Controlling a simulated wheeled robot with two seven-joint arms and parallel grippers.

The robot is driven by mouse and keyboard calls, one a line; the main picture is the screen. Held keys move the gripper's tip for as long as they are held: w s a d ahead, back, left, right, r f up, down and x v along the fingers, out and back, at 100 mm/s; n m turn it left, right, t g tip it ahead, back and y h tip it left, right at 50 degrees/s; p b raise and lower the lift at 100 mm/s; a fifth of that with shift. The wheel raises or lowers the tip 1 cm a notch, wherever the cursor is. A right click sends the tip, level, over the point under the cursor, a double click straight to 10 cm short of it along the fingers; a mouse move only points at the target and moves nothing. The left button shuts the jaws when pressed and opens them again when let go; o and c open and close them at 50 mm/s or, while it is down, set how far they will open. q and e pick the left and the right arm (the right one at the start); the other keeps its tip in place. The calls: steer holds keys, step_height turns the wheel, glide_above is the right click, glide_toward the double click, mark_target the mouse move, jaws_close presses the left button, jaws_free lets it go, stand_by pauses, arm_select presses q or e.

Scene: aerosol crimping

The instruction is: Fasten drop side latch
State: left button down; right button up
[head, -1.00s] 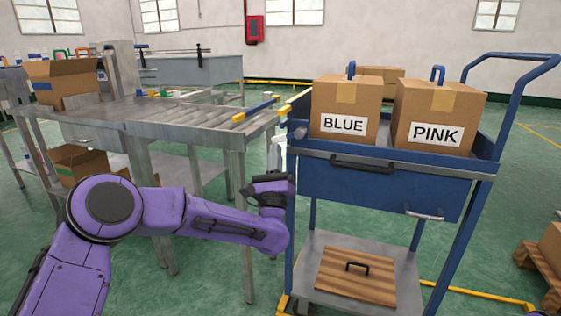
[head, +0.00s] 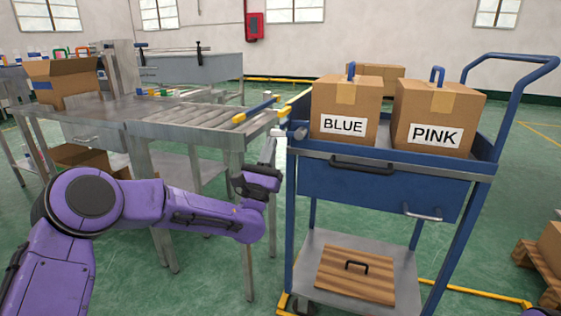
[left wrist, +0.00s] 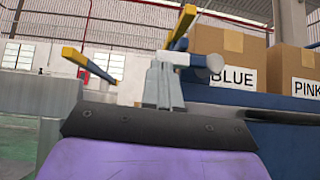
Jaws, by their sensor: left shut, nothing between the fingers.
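The blue cart (head: 291,210) has a blue front side panel (head: 330,187) with a dark handle and a silver handle. A short grey cylinder (head: 297,132), seemingly the latch, sticks out at the cart's left front corner. It also shows in the left wrist view (left wrist: 207,63). My left gripper (head: 272,142) is upright just left of that corner, with pale fingers pointing up. In the left wrist view, its fingers (left wrist: 163,80) are together and empty, close beside the cylinder. I cannot tell whether they touch. My right gripper is out of view.
The BLUE box (head: 345,100) and the PINK box (head: 437,115) stand on the cart. A wooden lid (head: 355,275) lies on its lower shelf. A roller conveyor table (head: 190,128) stands close on the left, leaving a narrow gap. A pallet (head: 540,265) is at far right.

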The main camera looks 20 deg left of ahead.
arm_select(q)
steer(key=w+f+b+v, duration=0.1)
steer(key=v, duration=0.5)
steer(key=w+f+b+v, duration=0.1)
steer(key=b+v, duration=0.1)
steer(key=v, duration=0.5)
steer(key=shift+d, duration=0.4)
steer(key=shift+r, duration=0.1)
